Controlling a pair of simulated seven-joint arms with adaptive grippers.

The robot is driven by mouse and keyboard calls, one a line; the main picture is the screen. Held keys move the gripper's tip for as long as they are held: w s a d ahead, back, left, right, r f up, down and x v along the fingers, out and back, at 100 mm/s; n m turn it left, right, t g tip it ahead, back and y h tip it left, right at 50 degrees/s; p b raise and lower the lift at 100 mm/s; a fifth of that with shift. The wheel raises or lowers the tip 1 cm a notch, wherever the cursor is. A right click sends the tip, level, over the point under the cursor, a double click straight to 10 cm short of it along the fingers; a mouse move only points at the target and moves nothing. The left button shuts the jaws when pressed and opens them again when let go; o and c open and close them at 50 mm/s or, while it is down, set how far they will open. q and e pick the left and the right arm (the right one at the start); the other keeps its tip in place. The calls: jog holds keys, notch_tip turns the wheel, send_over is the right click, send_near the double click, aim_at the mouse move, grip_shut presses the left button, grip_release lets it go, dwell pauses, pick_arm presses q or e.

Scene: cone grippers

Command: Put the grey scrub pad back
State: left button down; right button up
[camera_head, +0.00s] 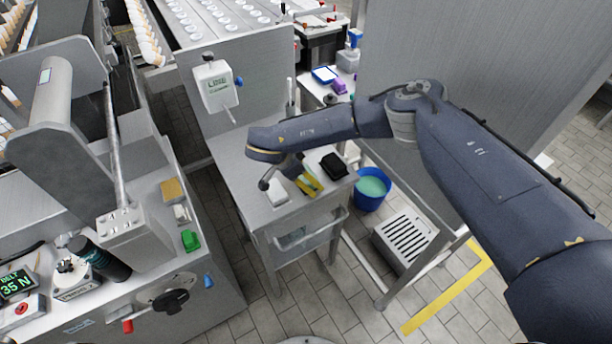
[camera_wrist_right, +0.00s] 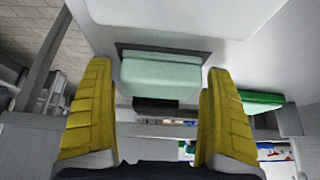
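No thing in view is plainly a grey scrub pad. A dark, nearly black block (camera_head: 333,165) lies on the small steel table (camera_head: 250,205), just right of my right gripper (camera_head: 308,184). A whitish block (camera_head: 277,192) lies on the table to its left. In the right wrist view, a pale green block (camera_wrist_right: 160,75) with a dark grey slab behind it shows between and beyond the yellow fingers of my right gripper (camera_wrist_right: 160,85). The fingers are apart, and I see no contact. I cannot match this block to the head view. My left gripper is not in view.
A blue bucket (camera_head: 371,188) of pale green liquid and a slotted grey box (camera_head: 404,242) stand right of the table. The machine at left carries a tan block (camera_head: 173,190) and a green block (camera_head: 190,240). A green piece (camera_wrist_right: 260,101) is right of the fingers.

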jog(key=shift+o, duration=0.3)
jog(key=shift+r, duration=0.1)
jog(key=shift+a+r, duration=0.1)
jog(key=shift+r, duration=0.15)
jog(key=v, duration=1.1)
jog(key=shift+s+r, duration=0.2)
jog(key=shift+r, duration=0.1)
jog(key=shift+a, duration=0.1)
